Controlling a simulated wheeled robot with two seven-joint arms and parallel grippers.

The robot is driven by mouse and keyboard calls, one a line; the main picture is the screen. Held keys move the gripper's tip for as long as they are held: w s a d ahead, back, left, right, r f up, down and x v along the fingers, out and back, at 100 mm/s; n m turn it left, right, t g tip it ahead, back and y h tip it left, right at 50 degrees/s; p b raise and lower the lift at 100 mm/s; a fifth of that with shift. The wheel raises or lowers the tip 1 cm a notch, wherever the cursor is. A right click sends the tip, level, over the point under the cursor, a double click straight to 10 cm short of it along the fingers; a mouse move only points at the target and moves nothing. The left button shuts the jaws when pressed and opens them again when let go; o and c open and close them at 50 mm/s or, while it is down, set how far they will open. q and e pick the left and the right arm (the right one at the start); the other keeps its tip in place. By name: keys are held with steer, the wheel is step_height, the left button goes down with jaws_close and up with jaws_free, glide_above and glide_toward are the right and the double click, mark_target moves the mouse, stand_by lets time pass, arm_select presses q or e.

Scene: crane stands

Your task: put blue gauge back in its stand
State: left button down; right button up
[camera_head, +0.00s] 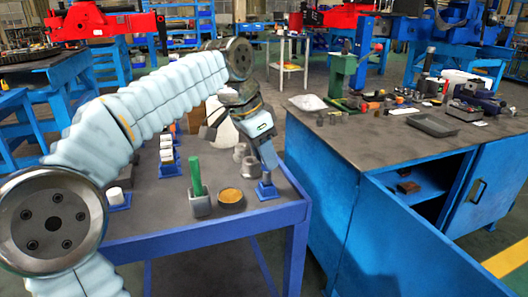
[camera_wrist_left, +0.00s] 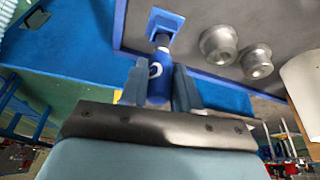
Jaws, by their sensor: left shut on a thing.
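My left gripper (camera_head: 264,170) is low over the right end of the near table, fingers pointing down. In the left wrist view the left gripper (camera_wrist_left: 160,85) is shut on the blue gauge (camera_wrist_left: 159,72), a blue cylinder with a pale ring mark. The far end of the gauge lines up with a small blue stand (camera_wrist_left: 164,22) with a square base. This stand (camera_head: 266,190) also shows in the head view, right below the fingers. I cannot tell whether the gauge is seated in it or just above it. My right gripper is out of view.
Near the stand are an open round tin (camera_head: 231,196), a green-handled tool in a grey holder (camera_head: 200,204) and metal spools (camera_head: 249,167). White pieces on blue stands (camera_head: 168,162) are further left. The table's blue edge (camera_head: 210,232) is close by. A blue workbench (camera_head: 380,160) stands right.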

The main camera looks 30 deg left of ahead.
arm_select(q)
steer(key=shift+f+b, duration=0.85)
steer(key=shift+f, duration=0.45)
steer(key=c, duration=0.7)
jaws_free()
steer(key=shift+c, duration=0.2)
steer(key=shift+r, duration=0.1)
steer(key=p+v, duration=0.4)
steer(key=v, duration=0.1)
